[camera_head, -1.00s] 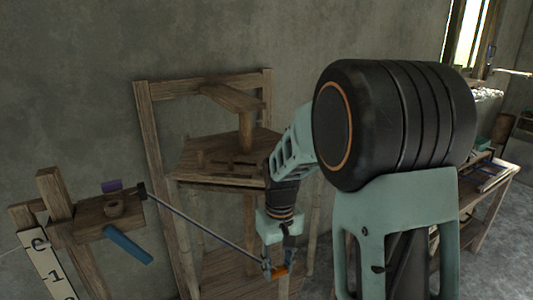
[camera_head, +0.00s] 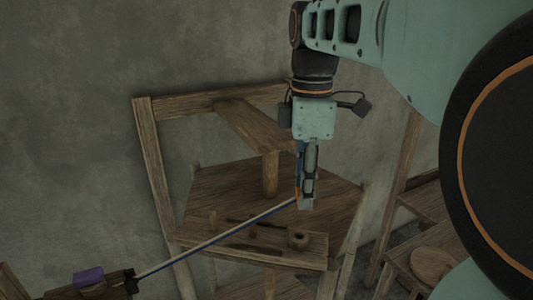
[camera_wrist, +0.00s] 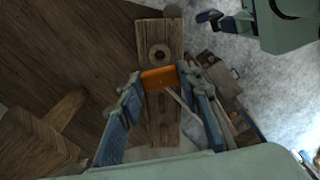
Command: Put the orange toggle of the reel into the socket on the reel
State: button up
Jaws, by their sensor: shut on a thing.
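My gripper (camera_head: 306,203) points down above the wooden shelf, shut on the small orange toggle (camera_head: 298,196). In the wrist view the toggle (camera_wrist: 158,78) lies crosswise between the two fingertips (camera_wrist: 160,82). A thin pale-and-blue line (camera_head: 215,239) runs from it down left to a dark fitting. The round wooden socket (camera_head: 298,239) stands on a narrow plank on the shelf, below the gripper in the head view. In the wrist view the socket's dark hole (camera_wrist: 159,56) is just beyond the toggle, which appears apart from it. The exact height gap cannot be told.
An upright peg (camera_head: 212,222) stands at the plank's left. A wooden post and arm (camera_head: 270,172) rise behind my gripper, close to it. A purple piece (camera_head: 88,276) sits at lower left beside the line's far end. More wooden furniture (camera_head: 433,262) stands at right.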

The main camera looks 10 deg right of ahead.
jog(key=shift+w+r, duration=0.15)
jog(key=shift+r, duration=0.1)
jog(key=shift+s+f+b, duration=0.2)
jog(key=shift+f+b, duration=0.65)
jog(key=shift+b, duration=0.05)
notch_tip(320, 180, down, 3)
jog(key=b, duration=0.2)
jog(key=shift+b, duration=0.35)
jog(key=shift+w+f+b, duration=0.1)
jog(key=shift+f+b, duration=0.4)
jog(key=shift+f, duration=0.25)
jog(key=shift+f, duration=0.15)
jog(key=shift+f+b, duration=0.45)
jog(key=shift+f, duration=0.3)
jog(key=shift+f, duration=0.1)
jog(key=shift+f+b, duration=0.4)
jog(key=shift+f, duration=0.2)
